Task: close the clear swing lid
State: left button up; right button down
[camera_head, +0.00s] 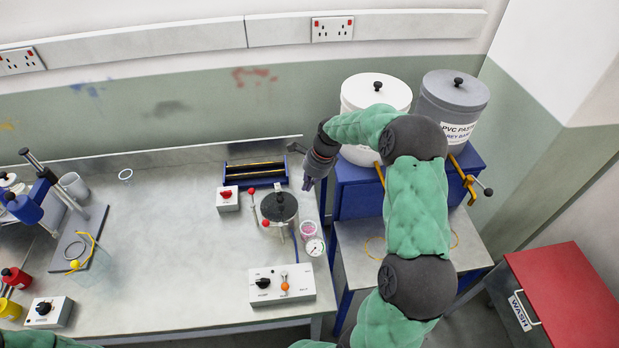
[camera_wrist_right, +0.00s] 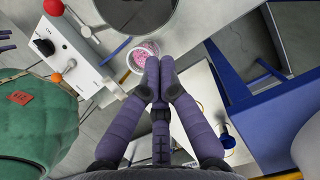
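A faint clear panel (camera_head: 97,272) shows beside the nozzle gantry (camera_head: 72,222) at the left of the bench. It may be the clear swing lid; its hinge and how far it is open are too faint to tell. My right gripper (camera_head: 309,183) is in the air above the bench's right edge, far right of that panel. In the right wrist view its fingertips (camera_wrist_right: 158,66) are together with nothing seen between them. A small purple piece at that view's left edge (camera_wrist_right: 6,40) may be part of my left gripper; the head view does not show that gripper.
A dark-lidded pot (camera_head: 279,205), a pink cup (camera_head: 309,229), a gauge (camera_head: 315,247) and a control box (camera_head: 282,285) stand near the bench's right edge. A blue-black rack (camera_head: 255,174) is behind. Two drums stand on a blue stand (camera_head: 352,200). The bench middle is clear.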

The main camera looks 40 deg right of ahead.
aim_at(284, 204)
jog(key=x, duration=0.4)
jog(key=shift+w+a+f, duration=0.15)
jog(key=shift+a+f, duration=0.15)
jog(key=shift+f, duration=0.05)
jog(key=shift+w+a+f, duration=0.1)
jog(key=shift+w+a, duration=0.65)
jog(key=shift+a, duration=0.05)
jog(key=shift+w+a+f, duration=0.1)
jog(key=shift+w+a, duration=0.25)
jog(key=shift+a, duration=0.2)
jog(key=shift+a, duration=0.1)
jog(key=shift+w+a+p, duration=0.3)
jog(key=shift+a+p, duration=0.05)
jog(key=shift+a, duration=0.3)
jog(key=shift+f, duration=0.1)
jog(key=shift+s+d, duration=0.1)
